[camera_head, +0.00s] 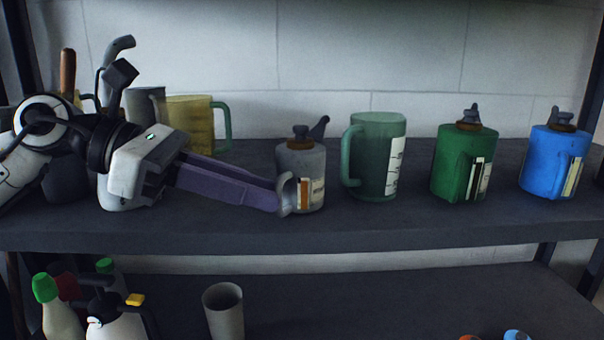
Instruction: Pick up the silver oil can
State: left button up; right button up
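The silver oil can (313,163) stands upright on the upper shelf near the middle. It has a dark cap, a spout pointing up to the right, a label and a handle on its left side. My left gripper (279,198) reaches in from the left, its long purple-grey fingers pointing at the can. The fingertips are at the can's handle and seem to overlap it. The two fingers lie almost in line from this side, so whether they are closed on the handle cannot be told. My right gripper is not in view.
Right of the can on the shelf (400,224) stand a green measuring jug (372,160), a green can (452,165) and a blue can (545,160). A yellow jug (190,124) and other cans stand behind my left arm. Bottles and a grey cup (224,312) are on the lower shelf.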

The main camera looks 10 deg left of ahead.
pick_arm(q)
jog(key=shift+w+d+f, duration=0.2)
jog(key=shift+d+f, duration=0.05)
jog(key=shift+d, duration=0.35)
grip_shut()
jog(key=shift+r, duration=0.15)
notch_tip(320, 180, up, 10)
jog(key=p, duration=0.1)
dwell(1.7)
